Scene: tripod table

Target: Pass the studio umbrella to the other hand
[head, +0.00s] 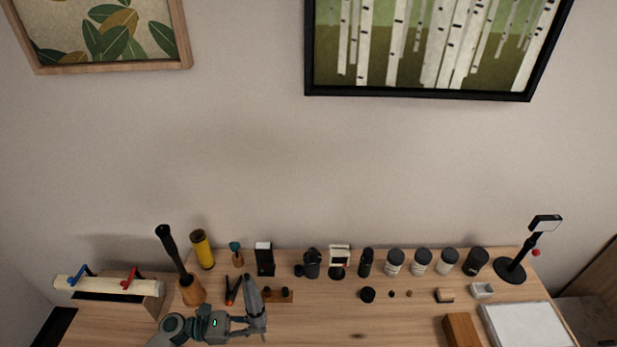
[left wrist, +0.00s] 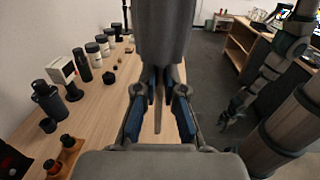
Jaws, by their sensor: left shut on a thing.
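The studio umbrella (head: 252,293) is grey and folded, and it stands nearly upright over the table in the head view. My left gripper (head: 256,322) is shut on its lower part. In the left wrist view, the umbrella's thick folded body (left wrist: 163,32) rises above the fingers, and a thin shaft shows between and below them. My right gripper (left wrist: 231,114) hangs low at the right in the left wrist view, away from the umbrella. It is too small and dark to tell if it is open. It is not in the head view.
The wooden table (head: 310,328) carries a back row of small items, including a yellow cylinder (head: 202,250) and several lidded jars (head: 395,262). A wooden holder (head: 191,291) with a black rod stands left of the umbrella. A black-based stand (head: 510,270) is at the right. The front middle is clear.

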